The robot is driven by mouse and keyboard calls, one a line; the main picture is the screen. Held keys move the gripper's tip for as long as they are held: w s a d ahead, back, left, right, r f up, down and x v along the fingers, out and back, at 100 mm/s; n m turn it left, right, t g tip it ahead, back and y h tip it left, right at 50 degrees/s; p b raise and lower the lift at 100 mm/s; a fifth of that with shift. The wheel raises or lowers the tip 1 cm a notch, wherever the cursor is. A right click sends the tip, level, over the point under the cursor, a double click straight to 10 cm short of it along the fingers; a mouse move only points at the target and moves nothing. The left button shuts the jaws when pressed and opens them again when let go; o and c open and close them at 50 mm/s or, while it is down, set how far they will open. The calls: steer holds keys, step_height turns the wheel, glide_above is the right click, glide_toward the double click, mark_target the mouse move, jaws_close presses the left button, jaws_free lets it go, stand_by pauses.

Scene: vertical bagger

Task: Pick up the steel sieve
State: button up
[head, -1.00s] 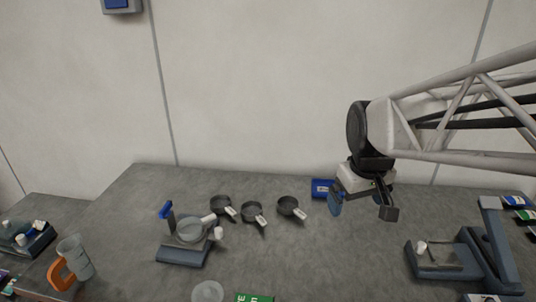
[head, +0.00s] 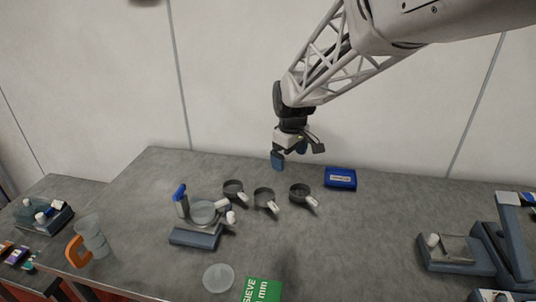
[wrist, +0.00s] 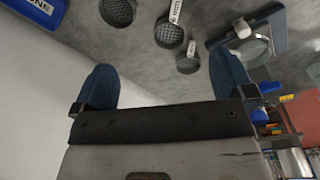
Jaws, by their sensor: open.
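Three round dark pans with mesh-like bottoms and pale handles lie on the grey table: a left one (head: 234,187), a middle one (head: 263,196) and a right one (head: 299,191). They also show in the wrist view, the right one (wrist: 117,12) nearest the blue box. A paler, silvery round pan (head: 202,212) sits on a blue-grey stand (head: 196,237). I cannot tell for certain which is the steel sieve. My gripper (head: 290,157) is open and empty, with blue fingers, above the table behind the dark pans. It also shows in the wrist view (wrist: 162,70).
A blue box (head: 340,178) lies right of the pans. A green sieve card (head: 263,290) and a clear disc (head: 218,277) lie in front. A clear jug (head: 92,235) with an orange handle stands left. Another stand (head: 460,252) is at right. The middle right table is free.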

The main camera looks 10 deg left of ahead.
steer(key=w+a+f+n, duration=0.2)
steer(key=w+a+f, duration=0.3)
steer(key=a, duration=0.4)
steer(key=n, duration=0.4)
glide_toward(234, 186)
steer(key=shift+s+d+f+g, duration=0.1)
steer(key=shift+s+d+g, duration=0.3)
steer(key=shift+s, duration=0.35)
steer(key=shift+f, duration=1.3)
steer(key=shift+s+f, duration=0.15)
steer(key=shift+f, duration=2.4)
steer(key=c, duration=0.8)
